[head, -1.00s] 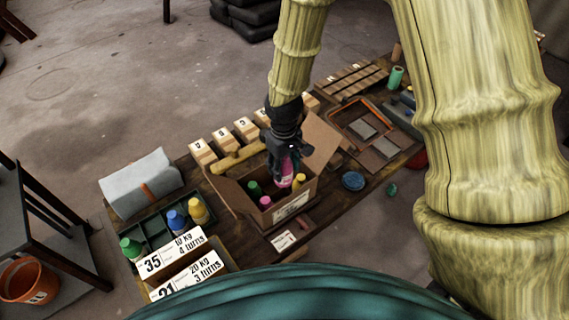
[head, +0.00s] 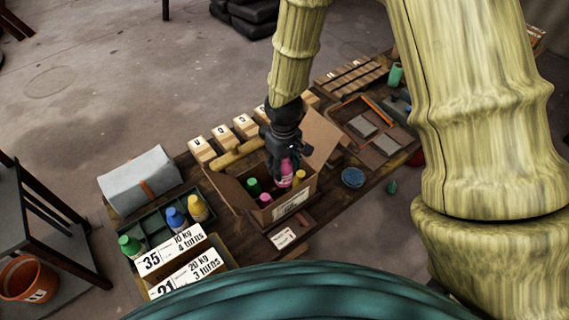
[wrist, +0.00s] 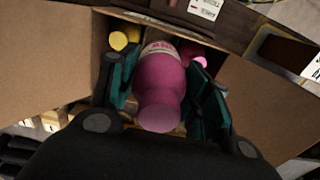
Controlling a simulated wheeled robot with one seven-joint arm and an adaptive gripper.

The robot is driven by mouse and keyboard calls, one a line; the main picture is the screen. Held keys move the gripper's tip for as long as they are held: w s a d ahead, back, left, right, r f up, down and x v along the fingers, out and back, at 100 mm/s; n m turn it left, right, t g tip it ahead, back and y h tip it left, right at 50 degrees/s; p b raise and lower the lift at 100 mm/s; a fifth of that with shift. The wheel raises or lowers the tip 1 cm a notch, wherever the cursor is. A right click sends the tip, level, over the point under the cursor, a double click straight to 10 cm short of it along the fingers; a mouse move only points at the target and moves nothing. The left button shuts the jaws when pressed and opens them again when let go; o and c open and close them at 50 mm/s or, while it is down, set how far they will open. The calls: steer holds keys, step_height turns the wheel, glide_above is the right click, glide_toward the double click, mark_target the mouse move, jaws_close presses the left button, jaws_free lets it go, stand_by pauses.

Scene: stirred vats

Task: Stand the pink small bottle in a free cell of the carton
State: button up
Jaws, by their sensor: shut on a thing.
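The pink small bottle (head: 286,174) is held by my gripper (head: 284,160), which is shut on it, at the right part of the carton (head: 254,214). In the wrist view the pink bottle (wrist: 163,85) sits between the two fingers of my gripper (wrist: 165,92), with a pale label band around it. The bottle looks roughly upright and partly down inside the carton; I cannot tell whether it touches the bottom. The carton's flaps are open. It also holds a green bottle (head: 254,187), another pink-topped bottle (head: 265,199) and a yellow bottle (head: 299,177). The cell dividers are mostly hidden.
A dark green crate (head: 160,229) with green, blue and yellow bottles stands left of the carton. Large number cards (head: 172,251) stand in front of it. A blue round thing (head: 352,178) lies to the right.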

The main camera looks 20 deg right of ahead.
mark_target(284, 177)
steer(key=shift+f+b, duration=0.6)
steer(key=shift+f, duration=0.6)
steer(key=shift+f, duration=0.3)
steer(key=shift+f+b, duration=0.45)
steer(key=shift+f, duration=0.2)
steer(key=shift+f, duration=0.3)
steer(key=shift+f+b, duration=0.4)
steer(key=shift+f, duration=0.15)
steer(key=o, duration=1.3)
